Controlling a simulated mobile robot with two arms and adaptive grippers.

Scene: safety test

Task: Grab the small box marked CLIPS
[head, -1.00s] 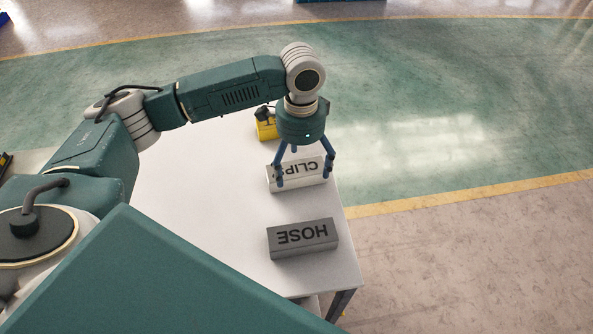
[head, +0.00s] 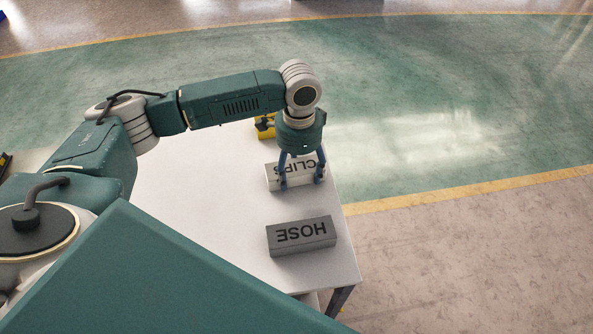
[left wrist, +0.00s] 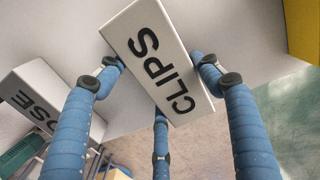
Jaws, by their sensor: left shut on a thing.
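The small white box marked CLIPS (head: 272,177) is on the white table near its right edge. Its lettering reads upside down in the head view. My left gripper (head: 302,180) comes down over this box from above, with blue fingers closed around it. In the left wrist view the CLIPS box (left wrist: 150,45) lies between the fingers of the left gripper (left wrist: 160,85), with fingertips against its sides. Whether the box is lifted off the table I cannot tell. My right gripper is not in view.
A grey box marked HOSE (head: 300,236) lies on the white table (head: 200,215) in front of the CLIPS box. The table's left middle is bare.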

